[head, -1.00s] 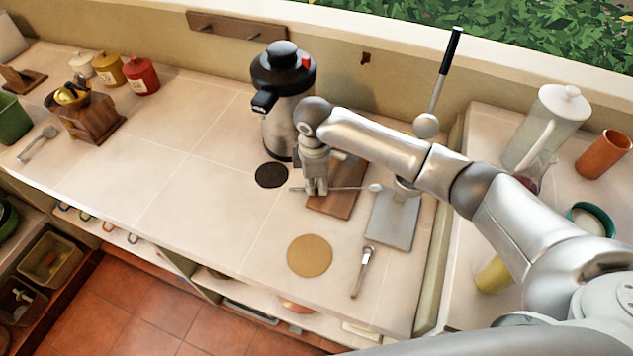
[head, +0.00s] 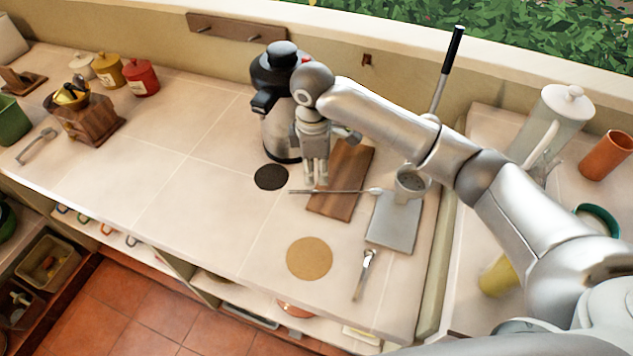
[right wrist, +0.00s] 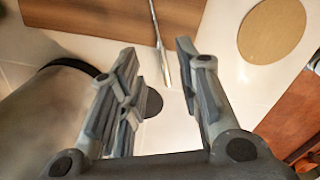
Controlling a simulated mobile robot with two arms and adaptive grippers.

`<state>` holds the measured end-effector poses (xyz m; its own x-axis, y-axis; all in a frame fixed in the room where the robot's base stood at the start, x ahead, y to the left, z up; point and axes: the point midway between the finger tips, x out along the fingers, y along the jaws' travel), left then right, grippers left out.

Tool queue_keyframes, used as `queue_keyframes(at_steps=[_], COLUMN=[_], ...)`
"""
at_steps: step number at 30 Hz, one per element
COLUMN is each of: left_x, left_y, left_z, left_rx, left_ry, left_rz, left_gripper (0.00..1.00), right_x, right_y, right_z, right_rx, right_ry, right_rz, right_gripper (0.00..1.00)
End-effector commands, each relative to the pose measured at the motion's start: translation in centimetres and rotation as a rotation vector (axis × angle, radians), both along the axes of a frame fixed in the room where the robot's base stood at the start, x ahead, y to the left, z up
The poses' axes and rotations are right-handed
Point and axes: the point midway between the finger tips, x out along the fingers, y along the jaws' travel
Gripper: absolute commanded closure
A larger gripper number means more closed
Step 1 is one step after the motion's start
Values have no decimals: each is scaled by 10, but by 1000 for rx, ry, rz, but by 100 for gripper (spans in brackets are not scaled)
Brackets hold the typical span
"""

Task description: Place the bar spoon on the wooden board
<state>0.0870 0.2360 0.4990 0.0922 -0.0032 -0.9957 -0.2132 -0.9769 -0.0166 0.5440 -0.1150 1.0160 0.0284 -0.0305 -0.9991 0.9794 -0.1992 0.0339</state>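The bar spoon (head: 345,191) lies across the wooden board (head: 347,165). Its thin left end sticks out past the board's left edge and its bowl end reaches past the right edge, towards the metal cup. In the right wrist view the spoon (right wrist: 159,40) crosses the board's edge, with the board (right wrist: 95,12) at the top. My right gripper (head: 316,182) is just above the spoon, over the board's left side. Its fingers are apart and empty in the right wrist view (right wrist: 156,50). My left gripper is not in view.
A black-and-steel dispenser (head: 280,135) stands behind the gripper. A metal cup (head: 411,182) stands on a grey mat (head: 393,228) at right. A dark disc (head: 271,177), a tan disc (head: 309,258) and a small utensil (head: 363,276) lie nearby. The counter's left middle is clear.

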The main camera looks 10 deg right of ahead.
Motion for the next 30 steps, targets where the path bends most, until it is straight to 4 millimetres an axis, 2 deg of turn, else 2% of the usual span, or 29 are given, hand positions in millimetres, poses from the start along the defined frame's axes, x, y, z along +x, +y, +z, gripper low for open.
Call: queue_keyframes(at_steps=[3,9,26,30], left_x=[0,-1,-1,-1], left_y=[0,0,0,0], left_z=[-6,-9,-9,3], left_rx=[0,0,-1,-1], left_ry=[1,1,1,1], left_rz=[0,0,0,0], left_gripper=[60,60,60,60], right_x=[0,-1,-1,-1], right_y=[1,2,2,2], right_z=[23,46,51,63], right_rx=[1,0,0,0], right_ry=[-4,-1,1,0], right_rz=[1,0,0,0], right_gripper=[68,68,68,68])
